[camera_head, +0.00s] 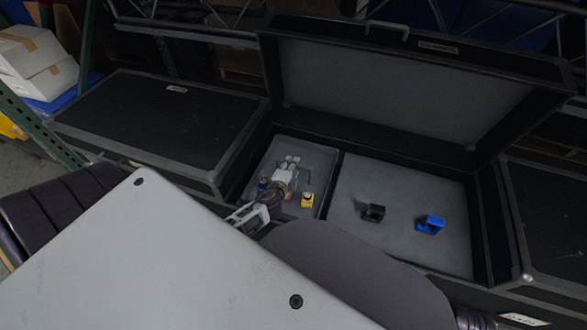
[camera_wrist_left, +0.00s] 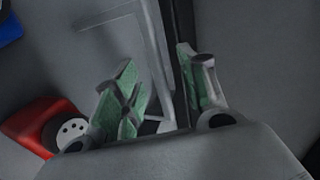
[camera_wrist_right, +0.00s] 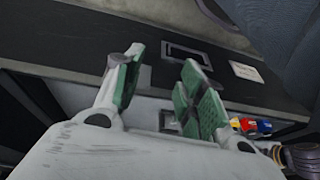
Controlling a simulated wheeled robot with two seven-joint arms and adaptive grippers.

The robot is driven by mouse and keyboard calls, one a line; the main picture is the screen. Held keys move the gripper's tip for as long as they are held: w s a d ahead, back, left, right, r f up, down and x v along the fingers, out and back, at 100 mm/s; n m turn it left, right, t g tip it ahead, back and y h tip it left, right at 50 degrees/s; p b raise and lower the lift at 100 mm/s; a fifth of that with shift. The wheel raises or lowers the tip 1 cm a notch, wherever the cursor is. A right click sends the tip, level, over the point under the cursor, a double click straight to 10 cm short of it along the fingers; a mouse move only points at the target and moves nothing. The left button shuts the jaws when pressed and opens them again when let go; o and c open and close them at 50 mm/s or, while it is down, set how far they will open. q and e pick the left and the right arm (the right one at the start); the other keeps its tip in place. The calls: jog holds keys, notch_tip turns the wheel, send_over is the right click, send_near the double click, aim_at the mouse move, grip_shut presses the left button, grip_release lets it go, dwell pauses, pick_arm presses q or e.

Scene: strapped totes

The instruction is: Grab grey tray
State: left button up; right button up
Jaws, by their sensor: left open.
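The grey tray (camera_head: 320,162) appears to be the grey panel in the left part of the open black case. It also shows in the left wrist view (camera_wrist_left: 75,75), with a thin grey handle-like frame (camera_wrist_left: 155,50) on it. My left gripper (camera_head: 291,160) is over this tray. Its fingers (camera_wrist_left: 158,90) are open, and the frame passes in the gap between them; I cannot tell if they touch it. My right gripper (camera_head: 245,214) is open and empty by the case's front, facing a dark wall with a latch (camera_wrist_right: 188,54) and a white label (camera_wrist_right: 245,71).
A yellow item (camera_head: 308,200), a red item (camera_wrist_left: 42,125) and a blue item (camera_head: 263,184) lie on the tray. The right compartment holds a black block (camera_head: 373,212) and a blue block (camera_head: 431,224). Closed cases (camera_head: 160,115) flank the open one. My own body hides the lower left.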

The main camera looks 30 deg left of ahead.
pick_arm(q)
jog(key=shift+x, duration=0.8)
jog(key=shift+w+f+b, duration=0.2)
jog(key=shift+w+b, duration=0.1)
jog(key=shift+w+a+f, duration=0.1)
jog(key=shift+w+a, duration=0.05)
jog(key=shift+w, duration=0.2)
pick_arm(e)
jog(key=shift+s+a+f, duration=0.15)
jog(key=shift+a, duration=0.1)
pick_arm(q)
grip_shut()
pick_arm(e)
jog(key=shift+w+r, duration=0.3)
